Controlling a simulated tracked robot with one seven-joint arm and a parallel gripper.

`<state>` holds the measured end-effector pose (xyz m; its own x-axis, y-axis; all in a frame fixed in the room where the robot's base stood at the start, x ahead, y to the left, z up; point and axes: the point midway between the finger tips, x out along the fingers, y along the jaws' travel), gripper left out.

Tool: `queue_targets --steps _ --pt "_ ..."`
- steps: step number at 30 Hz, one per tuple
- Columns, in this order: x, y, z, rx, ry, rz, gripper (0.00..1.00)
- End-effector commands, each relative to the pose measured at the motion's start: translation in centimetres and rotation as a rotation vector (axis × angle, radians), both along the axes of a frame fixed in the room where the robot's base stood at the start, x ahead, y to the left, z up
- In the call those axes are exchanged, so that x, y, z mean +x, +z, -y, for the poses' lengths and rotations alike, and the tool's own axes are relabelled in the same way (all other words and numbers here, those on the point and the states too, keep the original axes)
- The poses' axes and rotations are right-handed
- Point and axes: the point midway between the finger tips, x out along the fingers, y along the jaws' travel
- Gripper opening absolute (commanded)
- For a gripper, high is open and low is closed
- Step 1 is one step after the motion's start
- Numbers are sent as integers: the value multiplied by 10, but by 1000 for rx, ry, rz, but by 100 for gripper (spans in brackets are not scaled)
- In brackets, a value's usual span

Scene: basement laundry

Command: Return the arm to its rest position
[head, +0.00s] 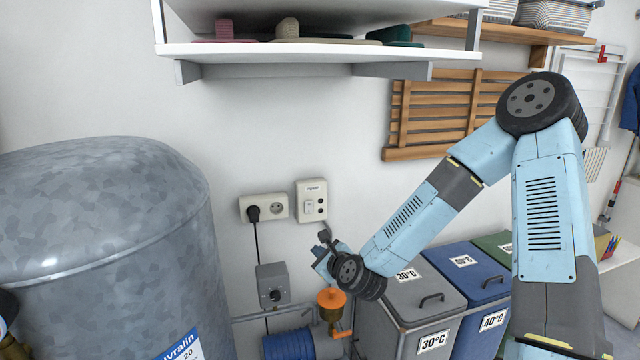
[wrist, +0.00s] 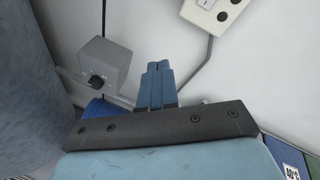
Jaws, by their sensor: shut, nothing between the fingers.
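My arm (head: 410,220) reaches from the lower right up to a high elbow, then down to the left toward the wall. My gripper (wrist: 158,66) shows in the wrist view with its two blue fingers pressed together and nothing between them. In the head view my gripper (head: 322,262) is small and partly hidden by my wrist. It appears in front of the wall, below the pump switch (head: 311,201) and to the upper right of the grey control box (head: 273,284). I cannot tell its exact distance from the wall.
A large grey tank (head: 100,240) fills the left. A blue pump motor (head: 290,345) with an orange-capped fitting (head: 331,298) sits below my gripper. Lidded bins, grey (head: 420,310) and blue (head: 468,272), stand behind my arm. A white shelf (head: 320,52) overhangs above.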

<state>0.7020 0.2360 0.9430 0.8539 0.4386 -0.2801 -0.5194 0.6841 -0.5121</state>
Motion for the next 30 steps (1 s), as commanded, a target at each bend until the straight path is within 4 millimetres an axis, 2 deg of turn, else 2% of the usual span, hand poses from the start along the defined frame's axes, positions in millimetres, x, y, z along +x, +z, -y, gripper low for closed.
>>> queue_targets --steps 7,14,23,30 --pt "-11 0 10 -386 177 47 0" --pt "-23 10 32 -719 325 78 0" --pt "-43 40 70 -1107 505 99 0" --pt "-68 76 105 -1368 641 97 0"
